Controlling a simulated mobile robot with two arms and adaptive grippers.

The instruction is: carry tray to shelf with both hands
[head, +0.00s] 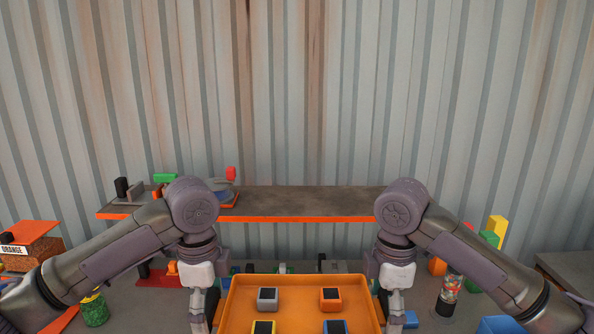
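An orange tray (290,296) lies low in the middle of the head view, its near part cut off by the bottom edge. Several small blocks with dark tops stand in it, such as a grey one (267,299) and an orange one (330,299). My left gripper (205,308) points down at the tray's left side, and my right gripper (391,307) points down at its right side. The fingertips are small and partly hidden, so I cannot tell whether they grip it. The shelf (300,202), grey-topped with an orange front edge, stands behind against the wall.
An orange-labelled box (30,248) is at left. A jar (450,290) and coloured blocks (497,231) stand at right.

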